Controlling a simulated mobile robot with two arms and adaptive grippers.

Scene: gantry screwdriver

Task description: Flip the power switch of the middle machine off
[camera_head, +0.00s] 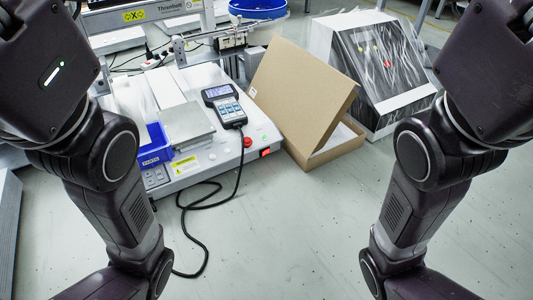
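One pale grey gantry screwdriver machine (215,165) stands left of centre. A red rocker switch (265,152) sits on its front face near the right corner; its on or off position is too small to tell. A round red button (247,142) is on the top near that corner. A handheld control pendant (225,105) with a lit screen lies on the machine, its black cable running down to the floor. Both my arms hang at the left and right sides, apart from the machine. Neither of my grippers is in view.
An open cardboard box (300,95) leans right of the machine. A plastic-wrapped unit (378,65) stands behind it. A blue bin (155,146) and a metal plate (187,127) are on the machine.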

